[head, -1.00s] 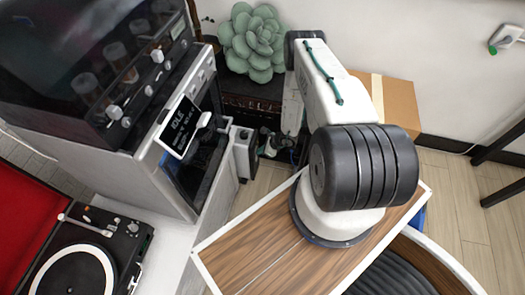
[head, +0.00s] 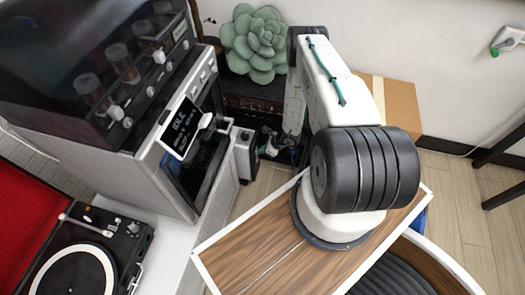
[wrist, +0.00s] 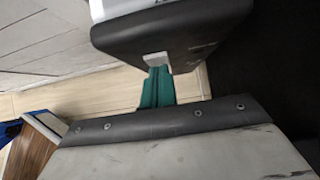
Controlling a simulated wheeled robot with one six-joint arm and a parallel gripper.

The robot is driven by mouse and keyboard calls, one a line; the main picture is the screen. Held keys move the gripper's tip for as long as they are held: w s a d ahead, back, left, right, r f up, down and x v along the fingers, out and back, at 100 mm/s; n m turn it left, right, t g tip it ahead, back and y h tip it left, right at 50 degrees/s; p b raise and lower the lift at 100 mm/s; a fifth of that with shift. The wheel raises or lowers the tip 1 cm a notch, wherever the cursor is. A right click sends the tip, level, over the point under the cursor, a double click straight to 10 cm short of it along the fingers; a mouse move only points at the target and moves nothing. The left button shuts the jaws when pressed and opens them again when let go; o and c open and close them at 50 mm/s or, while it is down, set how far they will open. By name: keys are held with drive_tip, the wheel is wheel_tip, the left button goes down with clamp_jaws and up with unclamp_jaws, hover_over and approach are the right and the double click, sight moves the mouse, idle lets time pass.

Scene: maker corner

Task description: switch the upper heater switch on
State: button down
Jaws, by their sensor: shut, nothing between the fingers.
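The upper heater switch cannot be told for certain. In the head view, a pale machine (head: 120,175) with a tilted IDLE display (head: 180,127) stands at the left. Small knobs and a control strip (head: 203,72) show along its upper front. In the wrist view, my gripper (wrist: 157,92) shows teal fingers, close together and shut, with nothing seen between them. In the head view its fingers are too small or hidden behind the arm and machine to make out clearly. No contact with a switch can be seen.
A dark-fronted cabinet (head: 60,60) with knobs sits on the machine. A small grey box (head: 243,152) is at its right side. A turntable (head: 85,265) is at lower left, a green succulent (head: 255,42) at the back, and a cardboard box (head: 398,100) behind my arm.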

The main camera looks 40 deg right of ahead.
drive_tip(key=s+d+f+v, duration=0.1)
drive_tip(key=v, duration=1.1)
drive_tip(key=shift+s+d, duration=0.3)
drive_tip(key=shift+s, duration=0.3)
drive_tip(key=shift+f, duration=0.1)
drive_tip(key=w+r+x, duration=0.1)
drive_tip(key=x, duration=1.2)
drive_tip(key=shift+w+a+f, duration=0.15)
drive_tip(key=shift+w+a, duration=0.05)
drive_tip(key=shift+a, duration=0.3)
